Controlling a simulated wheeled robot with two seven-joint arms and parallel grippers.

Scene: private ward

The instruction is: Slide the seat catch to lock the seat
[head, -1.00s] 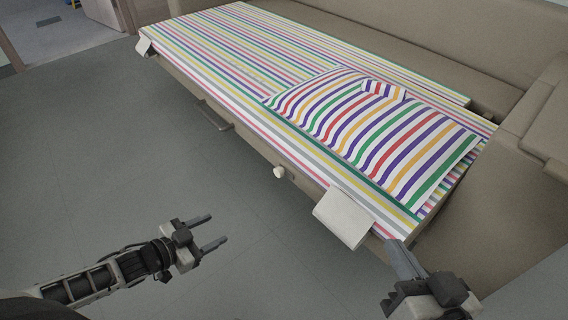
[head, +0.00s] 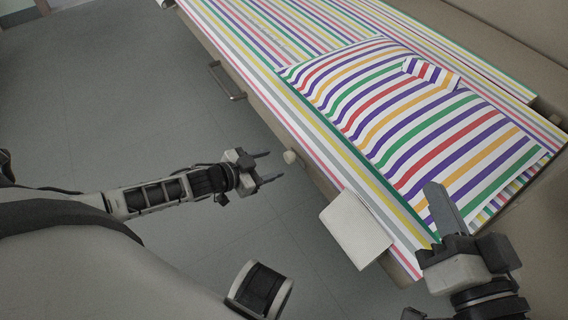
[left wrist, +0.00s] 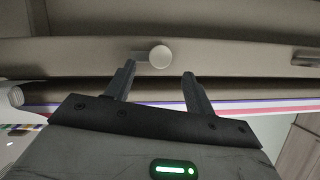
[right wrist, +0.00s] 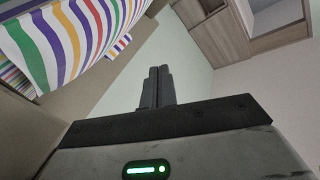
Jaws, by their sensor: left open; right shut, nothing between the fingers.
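The seat catch appears to be the small pale round knob (head: 290,157) on the front side of the striped seat (head: 262,100). It also shows in the left wrist view (left wrist: 160,56), just beyond and between the fingertips. My left gripper (head: 270,167) is open, with its fingers pointing at the knob and a small gap left between them; it also shows in the left wrist view (left wrist: 158,84). My right gripper (head: 436,208) is shut and empty, over the near right corner of the seat by the pillow; it also shows in the right wrist view (right wrist: 158,86).
A striped pillow (head: 420,120) lies on the seat. A pale flap (head: 356,230) hangs over the seat's front edge, right of the knob. A metal handle (head: 226,82) is further left along the front. The grey floor (head: 130,90) before the seat is clear.

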